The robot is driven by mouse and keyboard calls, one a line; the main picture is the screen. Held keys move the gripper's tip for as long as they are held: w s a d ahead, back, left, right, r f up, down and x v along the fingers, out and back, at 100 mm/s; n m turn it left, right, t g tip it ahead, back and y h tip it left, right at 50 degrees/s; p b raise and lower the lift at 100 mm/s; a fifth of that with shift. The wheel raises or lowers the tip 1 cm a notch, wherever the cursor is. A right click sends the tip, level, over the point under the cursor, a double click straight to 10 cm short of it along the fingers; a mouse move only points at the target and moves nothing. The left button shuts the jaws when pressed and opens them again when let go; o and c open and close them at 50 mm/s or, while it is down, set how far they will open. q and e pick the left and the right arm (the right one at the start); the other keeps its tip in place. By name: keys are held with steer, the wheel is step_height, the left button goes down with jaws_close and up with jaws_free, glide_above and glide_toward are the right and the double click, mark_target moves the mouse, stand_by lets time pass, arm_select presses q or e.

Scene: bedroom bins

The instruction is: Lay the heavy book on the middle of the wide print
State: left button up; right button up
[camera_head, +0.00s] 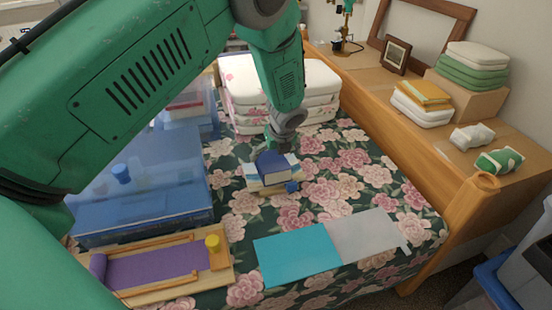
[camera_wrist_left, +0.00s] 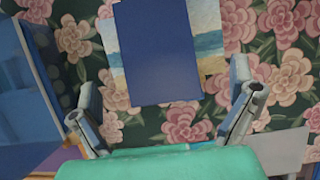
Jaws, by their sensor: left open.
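The dark blue book (camera_head: 273,167) lies flat on the wide print, a beach picture whose pale sand edge (camera_head: 250,171) shows beside it on the flowered bedspread. In the left wrist view the book (camera_wrist_left: 155,50) covers most of the print (camera_wrist_left: 208,40), with a strip of sea and sand showing on both sides. My left gripper (camera_head: 277,147) is at the book's far side in the head view, pointing down. In the left wrist view its fingers (camera_wrist_left: 165,108) are spread wide on either side of the book's near end, with nothing between them. My right gripper is not in view.
A translucent blue bin (camera_head: 140,185) stands left. A wooden tray with purple cloth (camera_head: 160,268) and a teal and grey board (camera_head: 295,258) lie in front. Folded white bedding (camera_head: 318,80) lies behind; a wooden ledge (camera_head: 420,120) is right.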

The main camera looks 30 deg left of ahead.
arm_select(q)
steer(key=p+v, duration=0.1)
steer(key=v, duration=0.5)
steer(key=shift+d+r, duration=0.2)
steer(key=shift+s+r+p, duration=0.15)
steer(key=shift+r+p, duration=0.1)
steer(key=shift+p, duration=0.05)
